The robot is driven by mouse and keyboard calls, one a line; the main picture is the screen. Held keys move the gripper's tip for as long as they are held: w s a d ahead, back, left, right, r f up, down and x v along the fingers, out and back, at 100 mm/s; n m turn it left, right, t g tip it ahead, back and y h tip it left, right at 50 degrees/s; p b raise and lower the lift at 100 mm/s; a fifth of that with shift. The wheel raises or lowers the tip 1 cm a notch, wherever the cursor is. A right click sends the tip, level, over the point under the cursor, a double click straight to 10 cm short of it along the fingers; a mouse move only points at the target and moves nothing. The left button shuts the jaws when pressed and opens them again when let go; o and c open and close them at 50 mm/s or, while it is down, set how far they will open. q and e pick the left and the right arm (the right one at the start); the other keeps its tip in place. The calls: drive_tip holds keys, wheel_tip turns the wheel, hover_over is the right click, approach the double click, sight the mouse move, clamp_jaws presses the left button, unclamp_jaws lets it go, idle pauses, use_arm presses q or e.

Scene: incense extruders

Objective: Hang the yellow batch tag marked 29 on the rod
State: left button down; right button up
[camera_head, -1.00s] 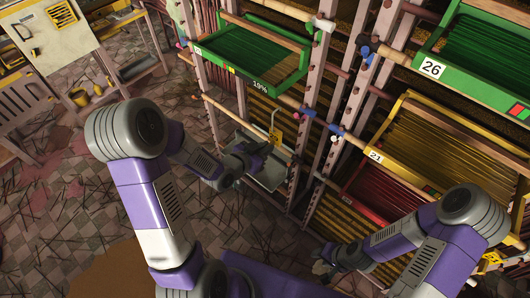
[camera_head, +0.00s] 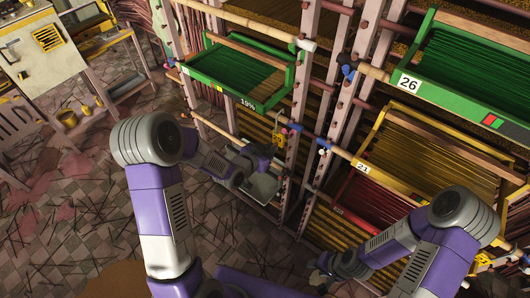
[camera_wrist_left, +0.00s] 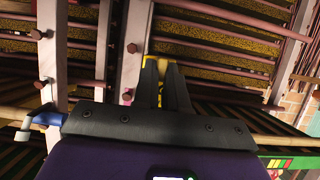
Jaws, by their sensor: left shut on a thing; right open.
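The yellow batch tag (camera_head: 277,137) is at the tips of my left gripper (camera_head: 269,152), which is shut on it. A hook shows at the tag's top, close to a wooden rod's end (camera_head: 296,127); I cannot tell whether they touch. The tag's number is too small to read. In the left wrist view, a yellow patch of the tag (camera_wrist_left: 163,68) shows between and behind the dark fingers (camera_wrist_left: 163,78), which hide most of it. My right gripper (camera_head: 322,272) is open and empty, low in front of the rack.
The rack's pinkish posts (camera_head: 300,95) stand close beside my left gripper. A yellow tray marked 21 (camera_head: 400,165), a green tray marked 26 (camera_head: 480,75) and a red tray (camera_head: 372,205) are to the right.

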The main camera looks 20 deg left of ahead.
use_arm(q)
drive_tip(key=shift+w+d, duration=0.3)
drive_tip(key=shift+w, duration=0.45)
drive_tip(key=shift+f+b, duration=1.2)
drive_tip(key=c, duration=0.8)
unclamp_jaws()
drive_tip(key=shift+s+a, duration=0.1)
drive_tip(key=s+a, duration=0.1)
drive_tip(key=s, duration=0.1)
drive_tip(key=s+a+b, duration=0.1)
drive_tip(key=s, duration=0.2)
drive_tip(key=s+a, duration=0.1)
drive_tip(key=s, duration=0.2)
drive_tip(key=shift+s, duration=0.2)
